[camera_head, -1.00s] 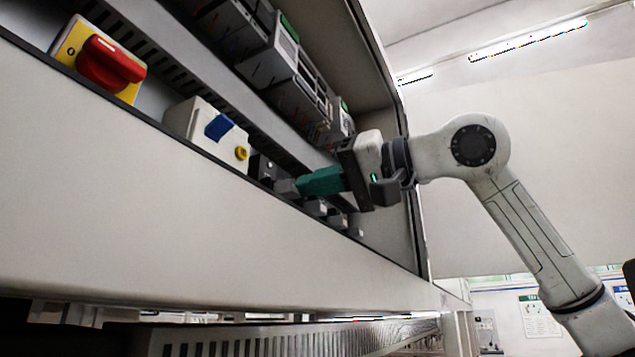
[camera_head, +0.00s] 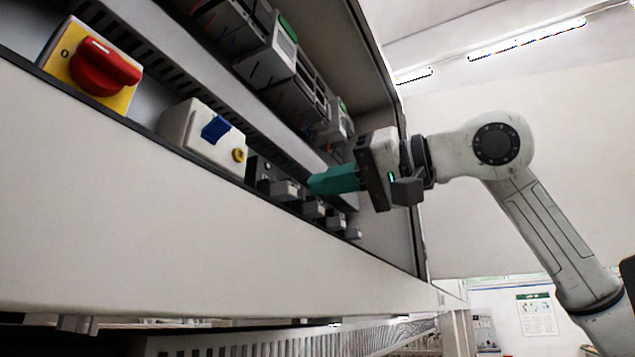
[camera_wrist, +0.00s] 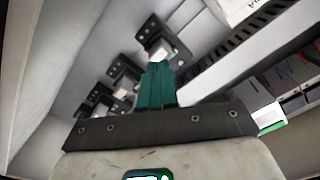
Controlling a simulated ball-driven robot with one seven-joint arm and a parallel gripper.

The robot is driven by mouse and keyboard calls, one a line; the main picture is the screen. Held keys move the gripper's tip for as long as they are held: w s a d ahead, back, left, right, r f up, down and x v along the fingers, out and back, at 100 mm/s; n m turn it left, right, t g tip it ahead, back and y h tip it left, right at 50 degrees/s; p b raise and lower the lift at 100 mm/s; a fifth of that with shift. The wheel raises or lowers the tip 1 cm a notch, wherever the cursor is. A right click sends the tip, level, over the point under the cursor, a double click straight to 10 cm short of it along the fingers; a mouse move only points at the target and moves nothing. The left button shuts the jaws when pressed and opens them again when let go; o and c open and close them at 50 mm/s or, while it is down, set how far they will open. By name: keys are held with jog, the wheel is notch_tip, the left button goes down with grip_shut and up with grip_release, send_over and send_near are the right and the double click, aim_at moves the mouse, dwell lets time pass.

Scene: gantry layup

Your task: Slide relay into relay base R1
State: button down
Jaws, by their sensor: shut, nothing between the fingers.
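My gripper (camera_head: 312,184) has teal fingers that are shut with nothing between them. In the head view its tips are just right of a grey relay block (camera_head: 287,189), with a small gap. That block sits at a black base (camera_head: 262,171) in the panel's lower row. In the wrist view the teal fingertips (camera_wrist: 157,66) point at a pale block (camera_wrist: 160,50) in a black base (camera_wrist: 150,31) and cover part of it. I cannot read any label, so which base is R1 cannot be told. How deep the block sits cannot be told.
More black bases with grey blocks (camera_head: 314,207) follow along the row to the right. A white box (camera_head: 190,130) with blue and yellow parts and a red rotary switch (camera_head: 105,67) are at left. Slotted ducting and grey modules (camera_head: 290,65) are above. The cabinet lip (camera_head: 200,220) runs below.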

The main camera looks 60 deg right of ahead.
jog(key=s+b, duration=0.2)
jog(key=s, duration=0.8)
jog(key=shift+s+d, duration=0.2)
jog(key=shift+s, duration=0.15)
